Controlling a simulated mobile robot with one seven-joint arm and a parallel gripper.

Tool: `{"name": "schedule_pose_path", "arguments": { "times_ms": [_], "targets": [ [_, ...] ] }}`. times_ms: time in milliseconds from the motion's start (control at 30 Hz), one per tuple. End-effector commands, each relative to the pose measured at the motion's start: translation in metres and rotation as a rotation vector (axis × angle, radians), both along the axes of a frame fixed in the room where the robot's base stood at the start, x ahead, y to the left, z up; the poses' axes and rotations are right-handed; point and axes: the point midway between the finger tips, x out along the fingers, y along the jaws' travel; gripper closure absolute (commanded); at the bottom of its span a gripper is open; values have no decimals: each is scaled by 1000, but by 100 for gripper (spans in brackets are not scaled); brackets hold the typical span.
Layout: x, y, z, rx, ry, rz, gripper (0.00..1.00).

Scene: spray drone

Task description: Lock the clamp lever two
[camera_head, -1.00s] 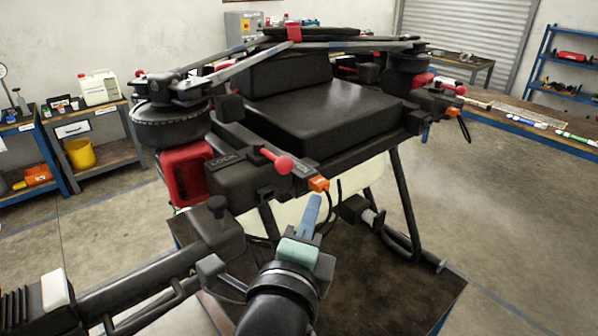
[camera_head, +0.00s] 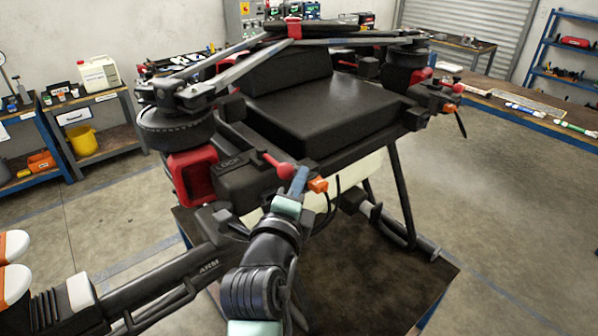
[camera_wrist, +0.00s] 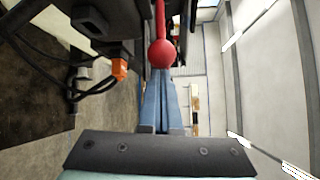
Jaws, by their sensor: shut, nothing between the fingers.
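A clamp lever with a red ball knob (camera_head: 286,171) sticks out from the black housing marked LOCK on the drone's near side. In the wrist view, its red ball (camera_wrist: 161,53) is just beyond my fingertips, with its red shaft going up behind it. My gripper (camera_head: 299,180) has blue fingers, held together and empty, beside the red ball in the head view. I cannot tell whether they touch the ball. In the wrist view, the closed fingers (camera_wrist: 158,95) point at the lever. A second red-knobbed lever (camera_head: 457,88) is on the drone's far right corner.
An orange connector (camera_head: 318,185) with black cables is close to the right of my fingers. The black drone arm marked ARM (camera_head: 208,267) extends to the lower left. The drone stands on a dark-topped table (camera_head: 400,290). Open floor lies to the right.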

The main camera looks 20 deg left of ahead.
Motion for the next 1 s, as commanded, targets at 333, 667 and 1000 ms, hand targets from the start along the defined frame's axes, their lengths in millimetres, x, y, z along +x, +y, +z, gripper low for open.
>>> {"name": "schedule_pose_path", "arguments": {
  "times_ms": [333,667,1000],
  "targets": [
    [-1,2,-1,-1,1,-1,100],
    [-5,7,-4,0,-3,-35,100],
    [-9,10,-2,1,-2,-74,100]
  ]
}}
